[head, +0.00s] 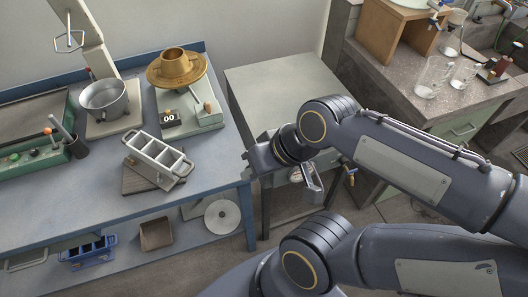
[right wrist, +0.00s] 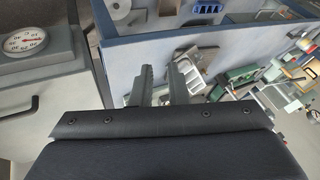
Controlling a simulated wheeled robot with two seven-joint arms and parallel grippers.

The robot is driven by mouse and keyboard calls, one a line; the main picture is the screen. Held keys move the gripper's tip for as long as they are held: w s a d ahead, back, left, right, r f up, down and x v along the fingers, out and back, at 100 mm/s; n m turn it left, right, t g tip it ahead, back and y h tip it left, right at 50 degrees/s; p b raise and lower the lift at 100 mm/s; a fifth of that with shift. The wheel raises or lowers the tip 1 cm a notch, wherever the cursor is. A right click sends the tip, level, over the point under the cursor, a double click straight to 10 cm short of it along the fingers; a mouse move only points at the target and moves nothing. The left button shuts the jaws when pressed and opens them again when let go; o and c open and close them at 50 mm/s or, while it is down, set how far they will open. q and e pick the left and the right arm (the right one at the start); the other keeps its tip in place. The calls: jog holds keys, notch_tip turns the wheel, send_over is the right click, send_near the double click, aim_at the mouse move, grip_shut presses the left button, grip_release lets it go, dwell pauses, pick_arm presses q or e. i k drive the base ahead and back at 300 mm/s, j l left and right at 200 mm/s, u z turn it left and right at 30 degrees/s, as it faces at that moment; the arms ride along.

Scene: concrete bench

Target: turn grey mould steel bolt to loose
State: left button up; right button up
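The grey mould (head: 150,152) is a three-compartment steel mould on a dark board (head: 140,181) on the blue bench. It also shows in the right wrist view (right wrist: 187,53). Small fittings show at its ends, but its steel bolt is too small to make out. My left gripper is out of view.
The blue bench (head: 75,190) also holds a metal pot (head: 104,97), a scale with a brass pan (head: 177,68) and a green control box (head: 35,150). A blue mould (head: 88,252) sits on the lower shelf. A grey cabinet (head: 275,85) stands right of the bench.

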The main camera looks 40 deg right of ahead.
aim_at(160, 182)
jog(key=j+z, duration=0.2)
jog(key=j, duration=1.2)
